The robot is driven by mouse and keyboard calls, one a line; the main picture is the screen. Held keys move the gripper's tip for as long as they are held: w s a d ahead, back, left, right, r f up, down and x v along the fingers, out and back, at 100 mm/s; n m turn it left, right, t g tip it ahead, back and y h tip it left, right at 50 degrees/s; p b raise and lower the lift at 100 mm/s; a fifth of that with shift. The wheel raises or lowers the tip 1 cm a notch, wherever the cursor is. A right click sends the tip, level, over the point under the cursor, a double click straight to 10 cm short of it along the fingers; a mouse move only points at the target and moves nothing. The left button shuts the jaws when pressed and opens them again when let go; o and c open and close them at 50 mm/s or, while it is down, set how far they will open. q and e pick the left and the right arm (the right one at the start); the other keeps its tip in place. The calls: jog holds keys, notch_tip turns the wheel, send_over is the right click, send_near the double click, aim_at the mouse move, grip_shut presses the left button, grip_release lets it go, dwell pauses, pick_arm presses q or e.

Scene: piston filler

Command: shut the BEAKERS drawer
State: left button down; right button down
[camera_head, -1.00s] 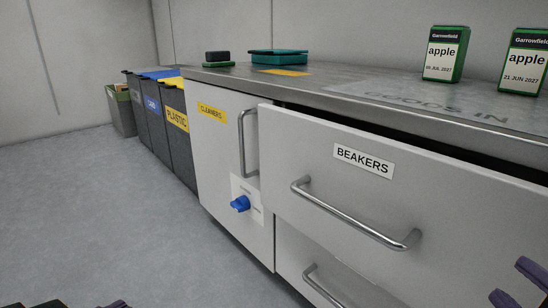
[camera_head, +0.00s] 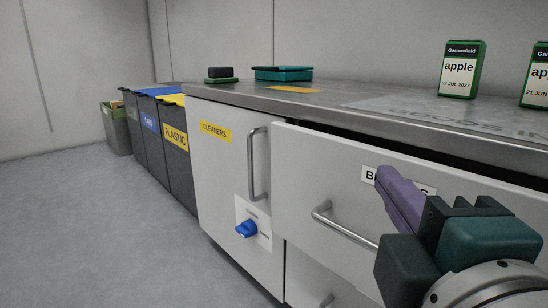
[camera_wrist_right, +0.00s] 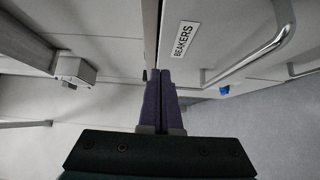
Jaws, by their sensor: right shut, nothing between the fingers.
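The BEAKERS drawer (camera_head: 308,164) is under the counter at the right in the head view, and its front stands out from the cabinet with a dark gap above it. Its bar handle (camera_head: 342,229) is partly hidden by my right gripper (camera_head: 385,178), as is its label. The gripper's purple fingers are shut and empty, in front of the label in the head view. In the right wrist view the drawer front (camera_wrist_right: 205,68) and its label are to the right of the shut fingers (camera_wrist_right: 160,76). I cannot tell whether the fingers touch the drawer. My left gripper is not in view.
Bins (camera_head: 176,150) stand further left. Green apple boxes (camera_head: 460,70) and a teal case (camera_head: 284,73) are on the counter (camera_head: 350,104). The floor at left is clear.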

aim_at(418, 166)
jog(key=w+d, duration=0.2)
jog(key=d, duration=0.1)
jog(key=shift+w+d, duration=0.15)
jog(key=shift+w, duration=0.15)
jog(key=shift+d, duration=0.1)
jog(key=shift+w+d+p, duration=0.4)
jog(key=shift+w+d, duration=0.1)
jog(key=shift+d, duration=0.2)
jog(key=shift+w+d, duration=0.2)
jog(key=shift+d, duration=0.05)
jog(key=shift+w, duration=0.1)
